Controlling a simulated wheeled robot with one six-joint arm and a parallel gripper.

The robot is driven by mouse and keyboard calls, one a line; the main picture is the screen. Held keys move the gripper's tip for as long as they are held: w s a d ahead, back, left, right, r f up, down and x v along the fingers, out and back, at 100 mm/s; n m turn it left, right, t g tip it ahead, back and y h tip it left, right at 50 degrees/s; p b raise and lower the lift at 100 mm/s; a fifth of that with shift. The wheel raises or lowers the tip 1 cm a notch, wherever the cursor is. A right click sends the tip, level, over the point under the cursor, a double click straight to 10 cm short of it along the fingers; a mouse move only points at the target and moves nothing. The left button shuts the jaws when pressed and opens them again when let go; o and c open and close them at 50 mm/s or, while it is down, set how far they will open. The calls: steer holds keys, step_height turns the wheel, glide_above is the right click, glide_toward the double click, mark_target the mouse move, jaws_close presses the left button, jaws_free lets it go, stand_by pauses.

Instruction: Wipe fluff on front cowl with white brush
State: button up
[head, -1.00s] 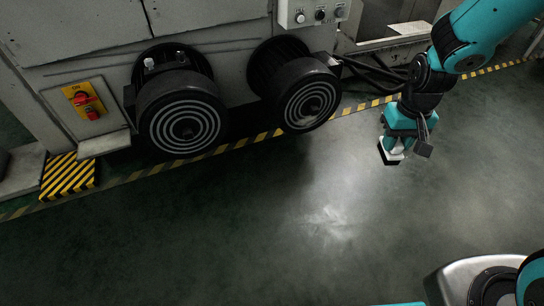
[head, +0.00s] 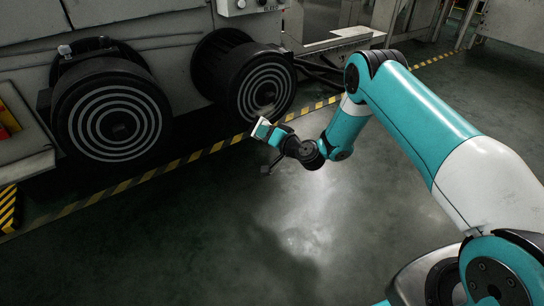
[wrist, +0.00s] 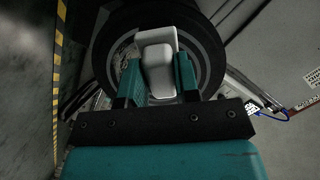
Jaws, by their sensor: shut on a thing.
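My gripper (head: 271,134) is shut on the white brush (head: 261,125), which points up and left towards the machine. In the wrist view the white brush (wrist: 157,62) sits between the two teal fingers of my gripper (wrist: 158,78). A round dark cowl with white rings (head: 266,84) is just beyond the brush; it also fills the top of the wrist view (wrist: 208,42). I cannot tell whether the brush touches it. A faint pale patch, possibly fluff, shows low on its face. A second ringed cowl (head: 118,122) is at the left.
The grey machine body (head: 150,35) stands behind the cowls. A yellow and black floor strip (head: 190,158) runs along it. Dark cables lie right of the right cowl. The floor (head: 180,240) in front is clear.

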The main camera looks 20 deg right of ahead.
steer(key=w+f+m+t+h+b, duration=0.1)
steer(key=w+f+t+b, duration=0.1)
steer(key=w, duration=0.4)
steer(key=shift+w+d+f+m+t+h+b, duration=0.2)
steer(key=shift+f+m+t+h+b, duration=0.15)
steer(key=shift+f, duration=0.25)
steer(key=shift+b+x, duration=0.55)
steer(key=shift+x, duration=0.3)
stand_by(0.4)
steer(key=shift+d, duration=0.1)
